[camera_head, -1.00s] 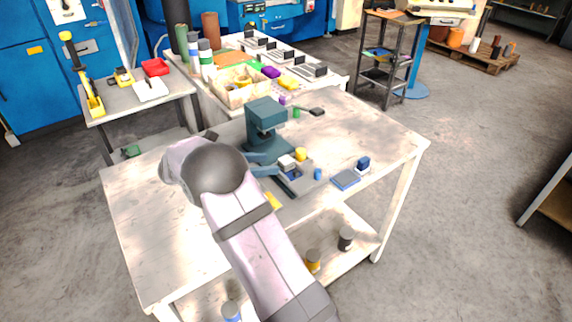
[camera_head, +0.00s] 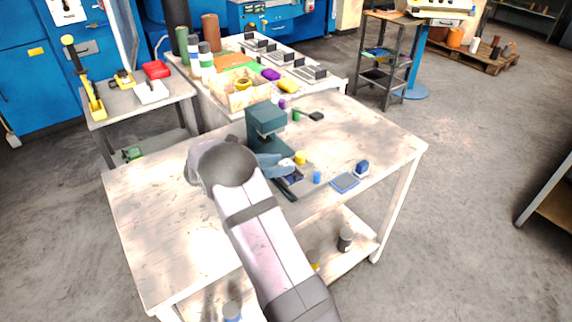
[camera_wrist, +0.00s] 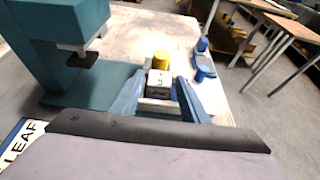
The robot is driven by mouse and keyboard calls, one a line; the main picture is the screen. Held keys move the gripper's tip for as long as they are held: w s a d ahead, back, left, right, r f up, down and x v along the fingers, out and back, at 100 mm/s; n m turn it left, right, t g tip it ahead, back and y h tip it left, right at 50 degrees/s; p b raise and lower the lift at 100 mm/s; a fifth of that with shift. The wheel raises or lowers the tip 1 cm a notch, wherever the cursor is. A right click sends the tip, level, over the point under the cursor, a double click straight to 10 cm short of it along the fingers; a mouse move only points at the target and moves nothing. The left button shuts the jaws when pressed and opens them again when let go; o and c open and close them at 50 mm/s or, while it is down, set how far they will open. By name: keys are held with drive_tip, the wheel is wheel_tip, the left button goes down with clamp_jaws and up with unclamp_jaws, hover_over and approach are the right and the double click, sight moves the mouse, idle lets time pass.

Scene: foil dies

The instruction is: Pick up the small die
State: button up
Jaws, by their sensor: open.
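A small pale block with dark marks on its face (camera_wrist: 158,82), which looks like the small die, sits between my fingers in the wrist view. My gripper (camera_wrist: 163,78) is open, with one blue-grey finger on each side of the block. I cannot tell whether the fingers touch it. In the head view my gripper (camera_head: 287,165) is low beside the teal press, and my arm and fingers hide most of the block.
The teal press (camera_head: 266,125) stands close to my gripper, at its left in the wrist view. The table's left part (camera_head: 150,220) is clear.

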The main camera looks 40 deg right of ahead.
sight(281, 165)
drive_tip(key=shift+d+f, duration=0.25)
drive_tip(key=shift+d, duration=0.45)
drive_tip(key=c, duration=1)
wheel_tip(281, 165, up, 10)
drive_tip(key=shift+b, duration=1.05)
